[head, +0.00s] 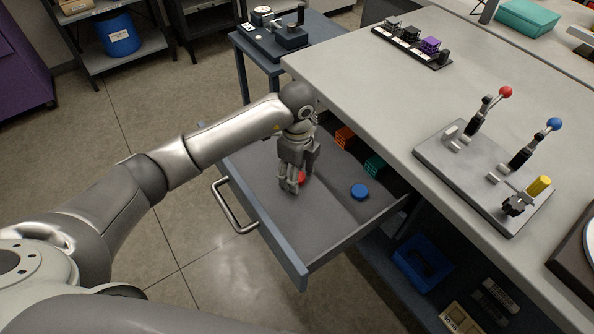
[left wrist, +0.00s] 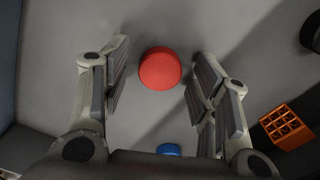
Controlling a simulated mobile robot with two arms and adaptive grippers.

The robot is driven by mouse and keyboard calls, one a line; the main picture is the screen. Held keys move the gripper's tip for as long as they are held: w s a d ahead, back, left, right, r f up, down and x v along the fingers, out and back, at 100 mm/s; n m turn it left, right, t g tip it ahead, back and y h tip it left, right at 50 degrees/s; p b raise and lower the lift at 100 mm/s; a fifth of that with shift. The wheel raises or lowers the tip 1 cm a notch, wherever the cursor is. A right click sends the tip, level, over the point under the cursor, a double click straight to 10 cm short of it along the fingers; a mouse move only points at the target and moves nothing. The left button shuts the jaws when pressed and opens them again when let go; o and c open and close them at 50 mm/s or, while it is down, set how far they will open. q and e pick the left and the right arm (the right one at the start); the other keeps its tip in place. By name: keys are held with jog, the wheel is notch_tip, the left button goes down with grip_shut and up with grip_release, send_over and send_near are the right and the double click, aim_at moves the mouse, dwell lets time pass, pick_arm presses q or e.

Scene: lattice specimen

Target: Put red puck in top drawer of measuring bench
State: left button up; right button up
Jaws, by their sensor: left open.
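The red puck (left wrist: 160,69) lies on the grey floor of the open drawer, between the spread fingers of my left gripper (left wrist: 160,85) in the left wrist view. In the head view the red puck (head: 301,177) shows only partly behind the fingers. My left gripper (head: 292,184) points down into the drawer and is open. The drawer (head: 240,206) is pulled out from the measuring bench (head: 400,100), with its bar handle at the front. My right gripper is not in view.
A blue puck (head: 360,191), an orange lattice block (head: 345,137) and a green lattice block (head: 375,166) are in the drawer. Lever clamps stand on a plate (head: 440,155) on the benchtop. A blue bin (head: 422,262) sits lower under the bench.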

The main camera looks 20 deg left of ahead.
pick_arm(q)
notch_tip(320, 180, up, 12)
jog(key=shift+r, duration=0.15)
dwell(0.4)
jog(key=shift+a, duration=0.1)
